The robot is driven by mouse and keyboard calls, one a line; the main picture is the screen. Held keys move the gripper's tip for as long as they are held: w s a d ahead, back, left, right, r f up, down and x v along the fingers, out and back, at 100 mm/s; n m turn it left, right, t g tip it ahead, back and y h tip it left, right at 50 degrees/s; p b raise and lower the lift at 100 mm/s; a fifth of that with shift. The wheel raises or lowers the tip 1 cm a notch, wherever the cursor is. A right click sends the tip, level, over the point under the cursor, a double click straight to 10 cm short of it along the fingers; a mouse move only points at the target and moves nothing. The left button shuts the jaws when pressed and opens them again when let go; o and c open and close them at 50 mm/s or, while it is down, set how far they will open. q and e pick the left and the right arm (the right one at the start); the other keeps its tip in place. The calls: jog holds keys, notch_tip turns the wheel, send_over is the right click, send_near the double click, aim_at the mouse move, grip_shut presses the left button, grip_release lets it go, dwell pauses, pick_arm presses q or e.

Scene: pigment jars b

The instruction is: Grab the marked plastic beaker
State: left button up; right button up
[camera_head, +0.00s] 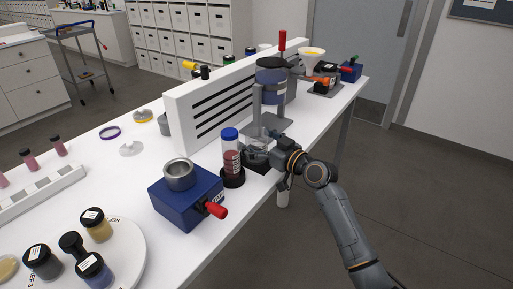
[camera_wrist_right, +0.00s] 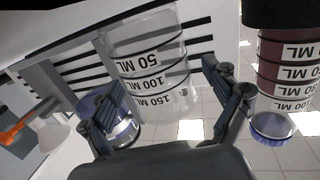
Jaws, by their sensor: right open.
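The marked beaker (camera_wrist_right: 150,62) is clear plastic with black volume marks and looks empty. It shows large in the right wrist view, its lettering readable, between the two fingers. My right gripper (camera_wrist_right: 155,88) is open around the beaker's sides; I cannot tell whether a finger touches it. In the head view the right gripper (camera_head: 263,151) is low at the table's right edge. The beaker is hard to make out there, largely hidden by the gripper and the grey stand. My left gripper is not in view.
A red-filled tube with a blue cap (camera_head: 231,150) stands close left of the gripper. A blue heater box (camera_head: 187,199) with a metal pot is in front. A slotted white panel (camera_head: 222,103) and a grey stand with a blue vessel (camera_head: 271,84) are behind.

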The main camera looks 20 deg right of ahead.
jog(key=c, duration=1.1)
jog(key=shift+r, duration=0.1)
